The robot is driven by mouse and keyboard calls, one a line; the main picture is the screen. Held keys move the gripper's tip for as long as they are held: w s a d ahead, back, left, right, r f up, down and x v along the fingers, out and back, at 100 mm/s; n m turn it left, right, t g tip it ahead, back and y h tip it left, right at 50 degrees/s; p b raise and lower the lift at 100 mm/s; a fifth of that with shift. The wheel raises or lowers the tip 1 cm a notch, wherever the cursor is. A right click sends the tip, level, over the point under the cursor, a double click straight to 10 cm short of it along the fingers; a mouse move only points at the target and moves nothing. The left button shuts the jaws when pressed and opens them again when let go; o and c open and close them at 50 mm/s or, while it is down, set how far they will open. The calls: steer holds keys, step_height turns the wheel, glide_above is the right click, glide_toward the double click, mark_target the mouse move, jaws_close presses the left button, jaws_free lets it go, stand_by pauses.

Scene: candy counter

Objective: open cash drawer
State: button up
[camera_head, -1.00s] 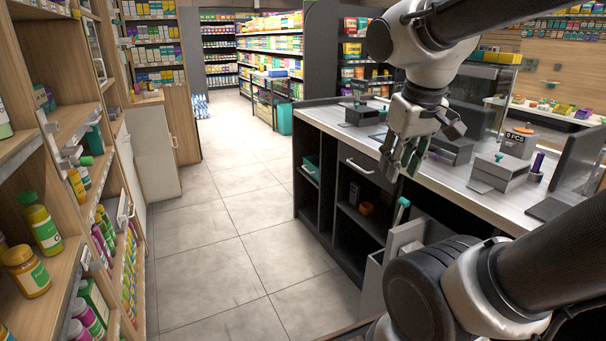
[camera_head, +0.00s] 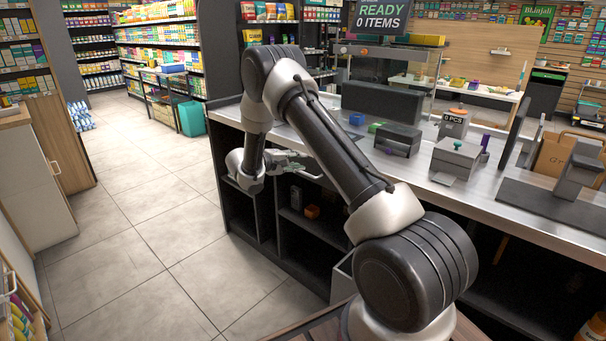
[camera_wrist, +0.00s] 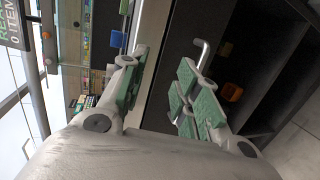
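A dark drawer front (camera_wrist: 184,28) with a pale bar handle (camera_wrist: 202,52) sits under the counter top, seen in the wrist view. In the head view the handle (camera_head: 309,175) shows just right of my gripper (camera_head: 284,160), partly behind my arm. The wrist view shows my gripper (camera_wrist: 163,80) open, with green-padded fingers spread and nothing between the pads. The handle lies beyond the fingertips, closer to the right finger, and seems apart from them. The drawer looks flush with the counter, though my arm hides part of it.
Open shelves below hold an orange item (camera_head: 312,211). Wooden cabinets (camera_head: 45,170) stand at the left. The tiled floor (camera_head: 150,210) between is clear.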

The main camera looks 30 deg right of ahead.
steer(key=n+t, duration=0.1)
steer(key=t, duration=0.1)
glide_toward(303, 172)
steer(key=w+d, duration=0.1)
steer(key=d, duration=0.2)
steer(key=x, duration=0.5)
steer(key=f+x, duration=0.1)
steer(key=x, duration=0.1)
steer(key=shift+w, duration=0.35)
jaws_close()
